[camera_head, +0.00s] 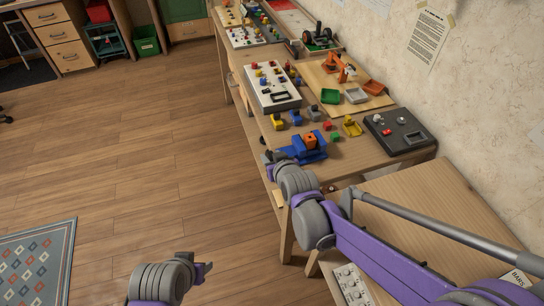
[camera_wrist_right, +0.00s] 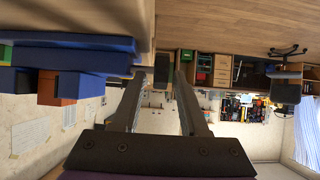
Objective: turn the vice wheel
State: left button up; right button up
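The blue vice (camera_head: 303,150) sits on the near part of the long bench, with an orange block (camera_head: 311,140) in it. It also shows at the left of the right wrist view (camera_wrist_right: 60,55), upside down. My right gripper (camera_head: 268,158) is at the bench's left edge, beside the vice. In the wrist view its fingers (camera_wrist_right: 160,80) are apart, with a dark piece (camera_wrist_right: 161,72) seen between their tips. I cannot tell whether that is the vice wheel. The wheel is not clear in the head view. My left gripper (camera_head: 206,271) is low over the floor, far from the bench.
Several coloured blocks (camera_head: 296,117), a white panel (camera_head: 272,88) and a dark panel (camera_head: 400,133) lie near the vice. A wooden table (camera_head: 430,205) stands closer, under my right arm. The floor left of the bench is free.

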jog(key=shift+s, duration=0.1)
jog(key=p+v, duration=0.2)
jog(key=v, duration=0.8)
jog(key=shift+s+d+r, duration=0.1)
jog(key=shift+s+r, duration=0.1)
jog(key=shift+s, duration=0.1)
